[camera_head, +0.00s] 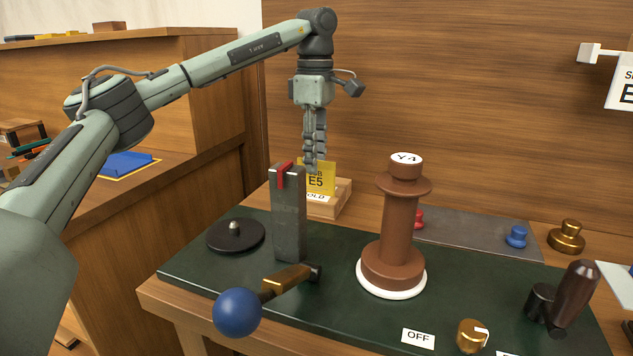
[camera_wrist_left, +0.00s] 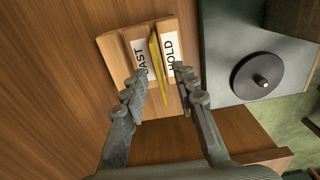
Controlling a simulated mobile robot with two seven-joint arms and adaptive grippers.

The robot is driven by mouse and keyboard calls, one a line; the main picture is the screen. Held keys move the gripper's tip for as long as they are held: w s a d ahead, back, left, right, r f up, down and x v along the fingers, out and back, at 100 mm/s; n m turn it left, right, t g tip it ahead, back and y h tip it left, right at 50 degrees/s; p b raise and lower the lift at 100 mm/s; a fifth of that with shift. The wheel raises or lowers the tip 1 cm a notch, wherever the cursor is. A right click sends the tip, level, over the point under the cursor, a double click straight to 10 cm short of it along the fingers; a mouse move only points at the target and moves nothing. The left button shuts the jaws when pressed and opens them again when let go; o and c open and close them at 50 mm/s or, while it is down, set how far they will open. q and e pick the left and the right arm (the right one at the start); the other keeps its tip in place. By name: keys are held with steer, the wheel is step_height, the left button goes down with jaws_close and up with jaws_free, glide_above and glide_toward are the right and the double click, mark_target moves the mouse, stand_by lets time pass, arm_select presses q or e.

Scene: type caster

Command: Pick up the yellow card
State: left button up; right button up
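The yellow card (camera_head: 322,182), marked "E5", stands upright in a wooden holder (camera_head: 345,200) behind the dark green board. In the left wrist view the card (camera_wrist_left: 158,65) shows nearly edge-on, between the labels "CAST" and "HOLD" on the holder (camera_wrist_left: 112,48). My left gripper (camera_head: 314,163) points down at the card from above, its tips overlapping the card's top left in the head view. In the left wrist view its fingers (camera_wrist_left: 160,80) are apart, one on each side of the card. Contact cannot be made out. My right gripper is not in view.
A grey post (camera_head: 289,225) with a red mark stands just in front of the holder. A brown column (camera_head: 397,225) labelled "Y4" stands to its right. A black disc (camera_head: 235,236) lies at left, and a blue ball handle (camera_head: 237,312) juts out in front.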

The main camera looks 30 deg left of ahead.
arm_select(q)
steer(key=shift+f, duration=0.7)
jaws_close()
steer(key=shift+r, duration=0.1)
